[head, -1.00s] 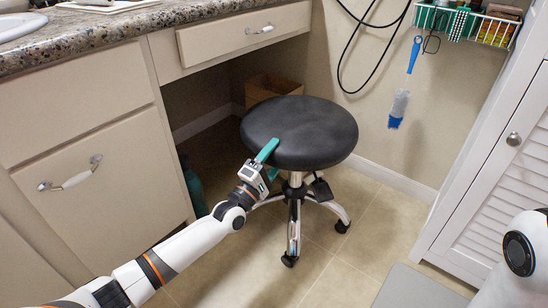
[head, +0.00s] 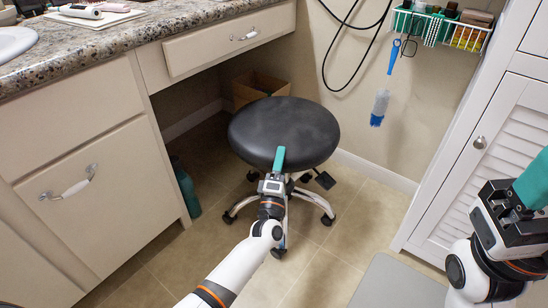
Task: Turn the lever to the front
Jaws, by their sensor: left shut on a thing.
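A round black stool seat (head: 284,128) stands on a chrome base with casters in front of the counter. A dark paddle-shaped lever (head: 325,180) sticks out under the seat at its front right. My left gripper (head: 279,157) is at the seat's front edge. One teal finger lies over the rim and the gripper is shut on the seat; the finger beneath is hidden. The lever is to the right of it, apart from it. My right gripper (head: 534,180) is at the right picture edge beside the white cabinet, cut off, so its jaw opening cannot be seen.
The counter with drawers (head: 90,150) stands at left. A teal bottle (head: 187,188) and a cardboard box (head: 260,88) are on the floor under it. A louvered white cabinet (head: 490,150) is at right. A wire basket (head: 440,25) and blue brush (head: 381,103) hang on the wall.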

